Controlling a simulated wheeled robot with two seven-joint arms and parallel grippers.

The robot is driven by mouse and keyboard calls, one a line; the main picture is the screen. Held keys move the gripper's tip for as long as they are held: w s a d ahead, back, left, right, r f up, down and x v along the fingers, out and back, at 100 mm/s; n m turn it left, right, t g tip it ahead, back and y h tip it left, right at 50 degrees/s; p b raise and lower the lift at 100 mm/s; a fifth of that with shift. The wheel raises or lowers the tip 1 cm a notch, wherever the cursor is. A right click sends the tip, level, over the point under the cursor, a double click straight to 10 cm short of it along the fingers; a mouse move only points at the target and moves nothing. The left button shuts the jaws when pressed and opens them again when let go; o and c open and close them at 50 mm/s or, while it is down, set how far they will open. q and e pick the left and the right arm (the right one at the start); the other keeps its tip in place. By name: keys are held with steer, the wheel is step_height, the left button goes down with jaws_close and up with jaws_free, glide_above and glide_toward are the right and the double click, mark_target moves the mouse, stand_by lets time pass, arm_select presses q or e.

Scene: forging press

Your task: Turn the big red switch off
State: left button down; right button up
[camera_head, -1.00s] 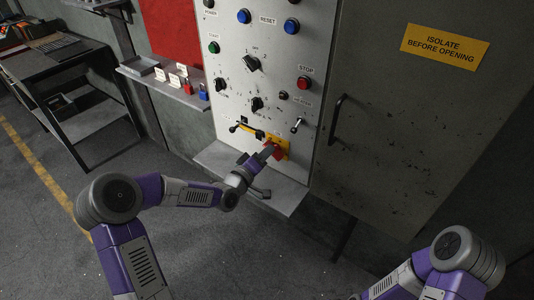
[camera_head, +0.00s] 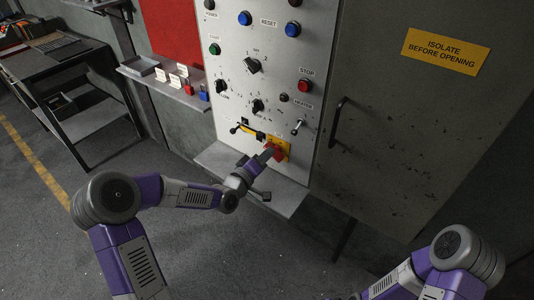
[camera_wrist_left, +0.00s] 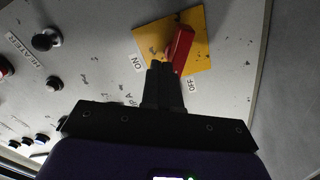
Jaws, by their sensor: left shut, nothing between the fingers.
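The big red switch (camera_head: 274,152) sits on a yellow plate (camera_head: 285,146) low on the grey control panel. In the left wrist view the red handle (camera_wrist_left: 181,48) is tilted on its yellow plate (camera_wrist_left: 205,45), between the ON label (camera_wrist_left: 138,63) and the OFF label (camera_wrist_left: 193,85), with its lower end towards OFF. My left gripper (camera_wrist_left: 163,66) is shut and empty. Its fingertips are right beside the handle, on the ON side; I cannot tell if they touch it. In the head view the gripper (camera_head: 266,154) partly covers the switch. My right gripper is out of view.
A ledge (camera_head: 285,196) juts out below the panel. Small levers (camera_head: 297,127), black knobs (camera_head: 257,106) and a red stop button (camera_head: 305,86) are above the switch. A cabinet door with a handle (camera_head: 337,122) is to the right. A shelf with padlocks (camera_head: 203,93) is to the left.

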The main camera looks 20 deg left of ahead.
arm_select(q)
steer(key=p+v, duration=0.1)
steer(key=v, duration=0.6)
steer(key=shift+s+r, duration=0.25)
steer(key=shift+s, duration=0.15)
stand_by(0.3)
